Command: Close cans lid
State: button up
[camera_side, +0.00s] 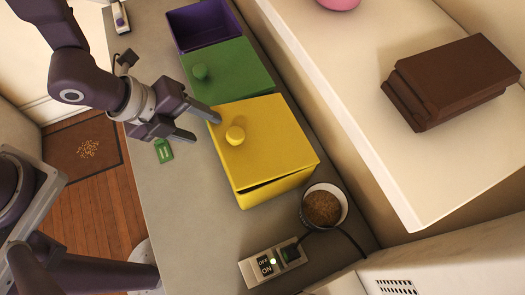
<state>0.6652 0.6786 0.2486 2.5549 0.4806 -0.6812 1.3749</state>
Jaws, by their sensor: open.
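Three coloured bins stand in a row on the grey counter. The yellow bin (276,190) is nearest, and its yellow lid (265,145) with a round knob lies over it, with a dark gap along the front edge. The green bin's lid (228,75) with a green knob (200,72) lies flat in the middle. The purple bin (203,27) at the far end is open, with its dark inside showing. My gripper (202,126) is open and empty, to the left of the yellow lid, with its fingers pointing right towards the green and yellow bins.
A bowl of brown contents (322,207) and a power strip (273,262) with a lit switch are at the near end of the counter. A shelf with a brown box (452,80) rises at right.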

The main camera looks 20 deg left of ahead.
jog(key=r, duration=0.3)
jog(key=shift+s+a+r, duration=0.2)
jog(key=shift+r, duration=0.15)
dwell(0.8)
jog(key=w+a+r+n+t+y, duration=0.2)
jog(key=a+r+n+y, duration=0.2)
jog(key=a+r+n, duration=1)
jog(key=s+a+r+n, duration=0.1)
jog(key=s+r+n, duration=0.2)
jog(key=s+n, duration=0.3)
jog(key=s+a+r+n+g, duration=0.1)
jog(key=s+a+r+n, duration=0.1)
jog(key=s+n, duration=0.5)
jog(key=shift+r+y, duration=0.3)
jog(key=shift+r, duration=0.45)
